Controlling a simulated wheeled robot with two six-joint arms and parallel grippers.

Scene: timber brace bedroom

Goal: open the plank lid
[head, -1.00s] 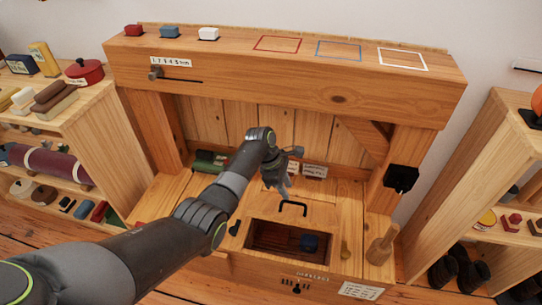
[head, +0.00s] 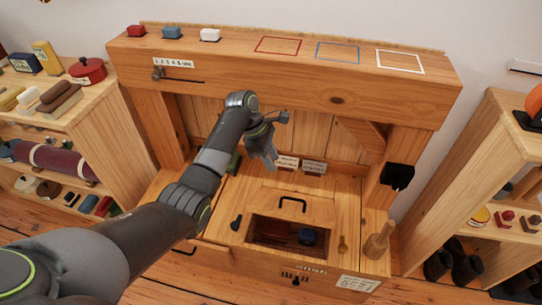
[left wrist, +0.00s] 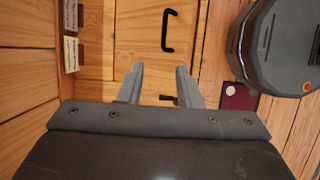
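The plank lid (head: 270,200) lies flat in the top of the wooden bench, with a black bar handle (head: 292,205) on it. In front of it is an open rectangular gap (head: 270,243), with a dark red thing and a blue thing (head: 307,237) inside. My left gripper (head: 268,160) is empty above the back of the bench, behind and left of the handle, touching nothing that I can see. In the left wrist view its fingers (left wrist: 158,88) stand apart, and the handle (left wrist: 168,30) is beyond the fingertips. My right gripper is not in view.
Two small labelled blocks (head: 287,162) stand behind the lid. A black knob (head: 236,222) is left of the gap, and a wooden peg (head: 380,243) stands at the right. A heavy beam (head: 290,75) spans above. Shelves flank both sides.

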